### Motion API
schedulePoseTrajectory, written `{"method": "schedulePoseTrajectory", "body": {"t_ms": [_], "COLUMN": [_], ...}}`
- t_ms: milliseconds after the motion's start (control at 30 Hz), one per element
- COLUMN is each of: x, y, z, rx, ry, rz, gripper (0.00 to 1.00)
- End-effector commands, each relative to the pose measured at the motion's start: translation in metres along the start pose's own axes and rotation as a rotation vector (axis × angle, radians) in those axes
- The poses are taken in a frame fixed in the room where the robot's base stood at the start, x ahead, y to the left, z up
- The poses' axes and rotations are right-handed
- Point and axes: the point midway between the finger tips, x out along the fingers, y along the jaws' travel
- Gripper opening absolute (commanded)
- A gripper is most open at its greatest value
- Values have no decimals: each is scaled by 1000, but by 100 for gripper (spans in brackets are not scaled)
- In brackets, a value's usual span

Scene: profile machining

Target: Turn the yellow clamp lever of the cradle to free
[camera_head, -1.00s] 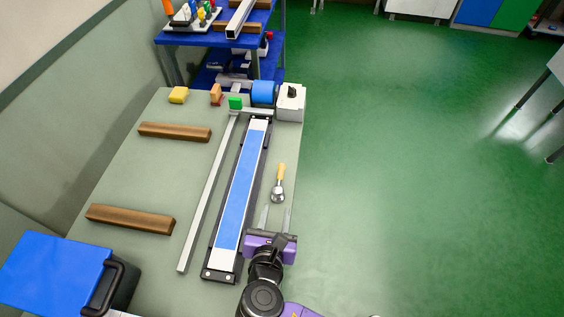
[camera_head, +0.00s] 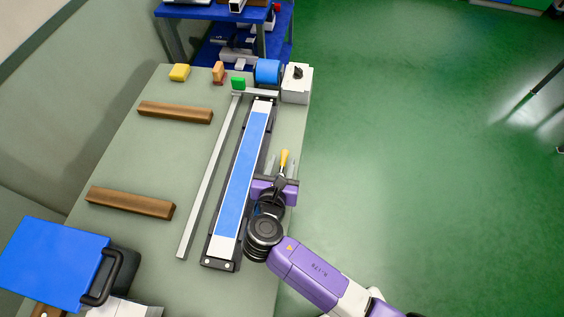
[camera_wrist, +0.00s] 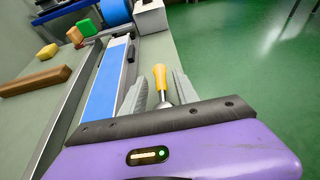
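The yellow clamp lever (camera_head: 285,158) sits at the right side of the long cradle (camera_head: 221,265), near the table's right edge. Its handle points away from me, and its metal base is partly hidden by my gripper in the head view. My gripper (camera_head: 281,166) is open, with one finger on each side of the lever. In the wrist view the yellow handle (camera_wrist: 160,77) stands between the two grey fingers (camera_wrist: 160,88), with visible gaps on both sides. The blue-and-white strip (camera_head: 242,180) lies along the cradle, left of my gripper.
A grey bar (camera_head: 208,178) runs left of the cradle. Two brown wooden blocks (camera_head: 176,112) (camera_head: 131,203) lie further left. A blue cylinder (camera_head: 267,71) and a white box with a black knob (camera_head: 296,84) stand at the far end. Open green floor (camera_head: 430,170) lies right.

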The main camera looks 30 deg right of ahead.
Motion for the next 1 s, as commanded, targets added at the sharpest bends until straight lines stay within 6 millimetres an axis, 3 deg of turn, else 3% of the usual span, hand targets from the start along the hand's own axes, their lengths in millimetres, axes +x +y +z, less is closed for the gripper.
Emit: {"method": "schedulePoseTrajectory", "body": {"t_ms": [267,467,1000], "x": [2,2,2], "y": [0,0,0], "z": [0,0,0], "rx": [0,0,-1], "ry": [0,0,0], "rz": [0,0,0], "gripper": [36,1,0]}}
